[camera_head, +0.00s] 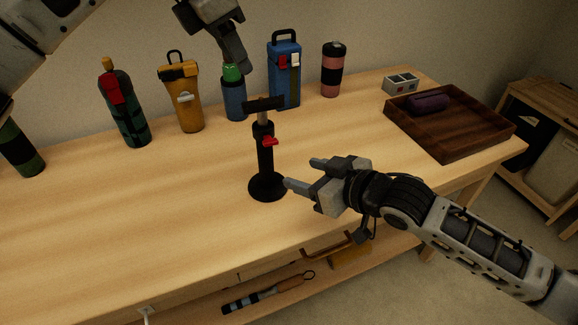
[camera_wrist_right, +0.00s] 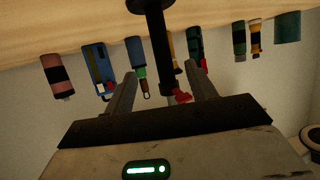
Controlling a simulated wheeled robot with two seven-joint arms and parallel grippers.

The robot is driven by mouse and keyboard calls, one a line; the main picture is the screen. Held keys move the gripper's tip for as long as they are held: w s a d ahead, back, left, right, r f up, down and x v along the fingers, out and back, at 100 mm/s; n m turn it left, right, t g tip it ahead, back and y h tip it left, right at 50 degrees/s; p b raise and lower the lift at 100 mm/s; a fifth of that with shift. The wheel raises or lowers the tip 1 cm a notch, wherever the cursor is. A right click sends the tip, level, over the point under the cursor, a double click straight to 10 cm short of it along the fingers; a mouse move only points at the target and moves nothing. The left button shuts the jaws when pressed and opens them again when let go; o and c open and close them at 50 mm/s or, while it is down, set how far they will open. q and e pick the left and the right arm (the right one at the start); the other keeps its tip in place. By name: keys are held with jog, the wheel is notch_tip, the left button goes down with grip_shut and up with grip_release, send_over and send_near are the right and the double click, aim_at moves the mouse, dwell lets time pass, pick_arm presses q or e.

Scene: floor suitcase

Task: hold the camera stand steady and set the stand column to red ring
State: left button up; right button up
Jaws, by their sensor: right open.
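The camera stand (camera_head: 266,160) stands upright on the table, with a round black base (camera_head: 268,187), a dark column, a short grey inner section and a black crossbar (camera_head: 264,103) on top. A red knob (camera_head: 270,141) sits on the column; I cannot make out a red ring. My right gripper (camera_head: 302,174) is open, just right of the stand's lower column. In the right wrist view the stand's column (camera_wrist_right: 164,50) appears between the open fingers, with the red knob (camera_wrist_right: 182,97) close by; contact does not show.
Behind the stand are a dark green bottle (camera_head: 125,115), an orange bottle (camera_head: 183,103), a blue green-capped bottle (camera_head: 234,104), a blue case (camera_head: 284,75) and a pink-black bottle (camera_head: 333,72). A wooden tray (camera_head: 450,143) is at right. The table's left front is clear.

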aim_at(260, 160)
jog(key=x, duration=1.5)
jog(key=shift+w+a, duration=0.15)
